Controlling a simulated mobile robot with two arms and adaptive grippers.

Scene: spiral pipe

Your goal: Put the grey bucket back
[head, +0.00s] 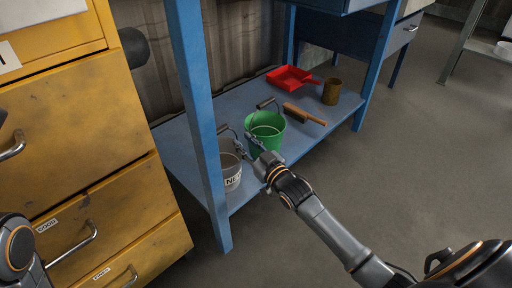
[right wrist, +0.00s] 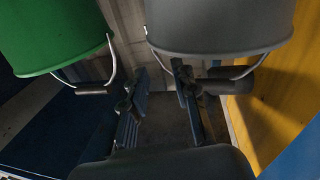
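The grey bucket (head: 232,176) stands upright on the blue bench's lower shelf, at its near left end, partly hidden by the front leg. A label shows on its side. It also fills the upper right of the right wrist view (right wrist: 215,28), its wire handle hanging down. My right gripper (head: 246,146) is at the bucket's right side, near its rim. In the right wrist view its fingers (right wrist: 160,75) are apart with nothing between them. Whether they touch the bucket is unclear. Only part of my left arm shows at the left edge; its gripper is out of view.
A green bucket (head: 266,131) stands close to the right gripper. A brush (head: 304,114), a red dustpan (head: 290,78) and a brown cup (head: 332,92) are farther along the shelf (head: 185,150). Yellow drawers (head: 80,130) stand at left. The floor (head: 400,170) at right is clear.

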